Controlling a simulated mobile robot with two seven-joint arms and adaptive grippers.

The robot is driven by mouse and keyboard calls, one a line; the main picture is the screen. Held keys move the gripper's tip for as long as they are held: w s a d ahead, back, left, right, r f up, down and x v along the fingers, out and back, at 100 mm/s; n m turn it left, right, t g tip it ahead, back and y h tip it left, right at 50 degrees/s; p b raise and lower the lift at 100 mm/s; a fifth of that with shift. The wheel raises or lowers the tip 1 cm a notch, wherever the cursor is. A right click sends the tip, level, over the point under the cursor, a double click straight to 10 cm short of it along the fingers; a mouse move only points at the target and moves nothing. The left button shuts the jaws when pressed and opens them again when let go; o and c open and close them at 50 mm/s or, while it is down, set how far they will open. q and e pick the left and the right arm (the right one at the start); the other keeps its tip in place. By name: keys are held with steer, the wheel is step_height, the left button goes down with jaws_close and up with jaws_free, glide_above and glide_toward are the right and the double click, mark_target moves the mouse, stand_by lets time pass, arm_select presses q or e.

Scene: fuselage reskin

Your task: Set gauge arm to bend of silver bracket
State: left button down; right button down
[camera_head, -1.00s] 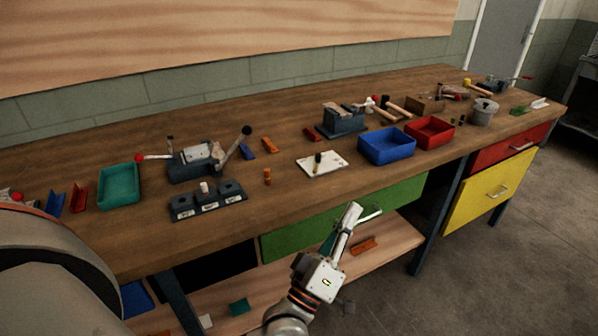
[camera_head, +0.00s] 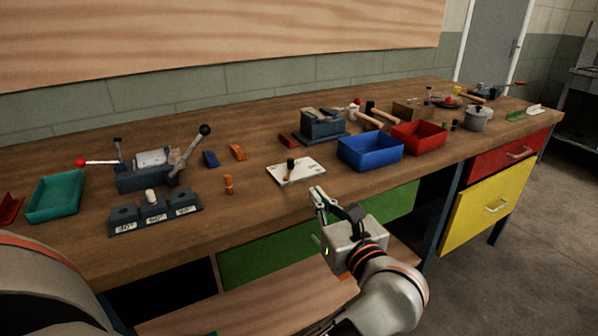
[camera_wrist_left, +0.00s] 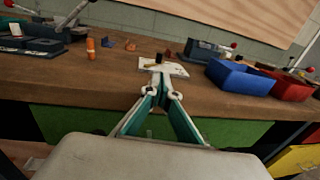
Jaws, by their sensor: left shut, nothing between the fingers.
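A white plate (camera_head: 296,171) with a dark-topped upright knob lies near the bench's front edge; it looks like the gauge, but I cannot make out its arm setting. It also shows in the left wrist view (camera_wrist_left: 176,69), just beyond the fingertips. My left gripper (camera_head: 318,193) is shut and empty, in front of the bench edge and apart from the plate. In the left wrist view its fingertips (camera_wrist_left: 160,70) meet and overlap the plate's near side in the picture. I cannot pick out the silver bracket for sure. My right gripper is not in view.
A block marked with angles (camera_head: 155,213) holds a white peg, before a lever tool (camera_head: 150,178). A teal tray (camera_head: 54,198) stands left; blue (camera_head: 370,152) and red (camera_head: 419,136) bins stand right of the plate. An orange peg (camera_head: 228,184) stands between.

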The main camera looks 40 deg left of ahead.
mark_target(290, 162)
arm_select(q)
steer(key=b+x, duration=0.1)
steer(key=x, duration=1)
steer(key=shift+w+a, duration=0.15)
steer(key=shift+a, duration=0.25)
steer(key=shift+w+a, duration=0.2)
steer(key=shift+a, duration=0.15)
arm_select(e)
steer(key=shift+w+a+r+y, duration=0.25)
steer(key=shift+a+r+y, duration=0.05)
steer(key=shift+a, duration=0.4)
arm_select(q)
steer(key=shift+a, duration=0.1)
steer(key=shift+w+a+n+g+y, duration=0.3)
steer(key=shift+n+g+y, duration=0.15)
steer(key=shift+g, duration=0.25)
steer(key=shift+s+a+r, duration=0.15)
steer(key=shift+a, duration=0.1)
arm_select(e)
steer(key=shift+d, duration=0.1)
